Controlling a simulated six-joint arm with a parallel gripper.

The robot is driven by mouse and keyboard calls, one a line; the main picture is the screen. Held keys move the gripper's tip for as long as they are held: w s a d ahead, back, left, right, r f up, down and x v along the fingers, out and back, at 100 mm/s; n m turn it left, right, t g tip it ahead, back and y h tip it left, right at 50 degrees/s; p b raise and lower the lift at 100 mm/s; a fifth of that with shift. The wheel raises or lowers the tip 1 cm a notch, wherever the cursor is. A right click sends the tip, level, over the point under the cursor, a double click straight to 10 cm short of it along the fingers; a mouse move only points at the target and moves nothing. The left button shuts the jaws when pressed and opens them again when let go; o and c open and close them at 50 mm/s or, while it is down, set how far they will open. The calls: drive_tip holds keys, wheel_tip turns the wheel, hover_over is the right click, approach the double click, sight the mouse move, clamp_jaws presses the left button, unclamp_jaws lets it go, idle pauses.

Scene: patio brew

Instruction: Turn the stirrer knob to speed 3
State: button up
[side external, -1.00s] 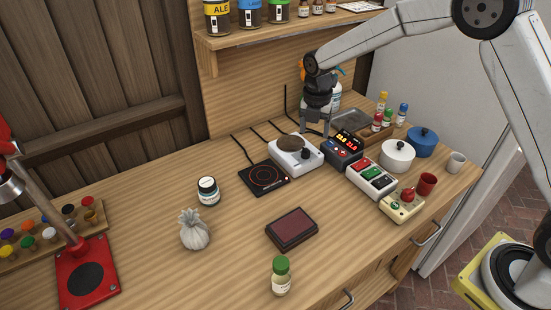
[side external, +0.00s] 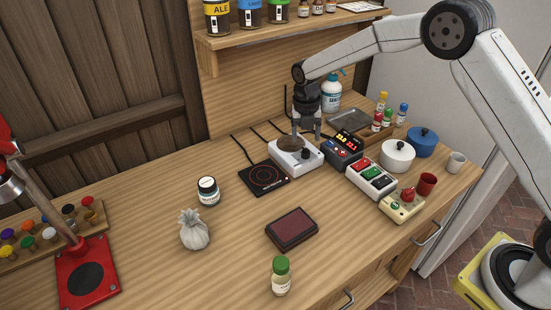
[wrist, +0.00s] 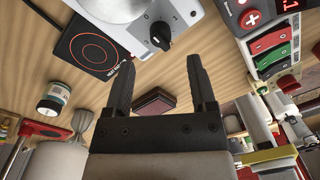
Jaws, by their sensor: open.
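The stirrer (side external: 296,157) is a white box with a round grey-brown top plate, standing in the middle back of the bench. Its black knob (side external: 306,154) is on the front face.
A black hot plate (side external: 264,178) lies left of the stirrer. A controller with a lit display (side external: 344,147) stands close on its right, then a switch box (side external: 371,178). A white bottle (side external: 331,95) stands behind. The bench in front is mostly clear around a dark red pad (side external: 292,228).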

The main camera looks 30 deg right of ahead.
sight(306, 149)
drive_tip(key=shift+d+f, duration=0.1)
drive_tip(key=shift+f, duration=2.6)
drive_tip(key=shift+s, duration=0.1)
clamp_jaws()
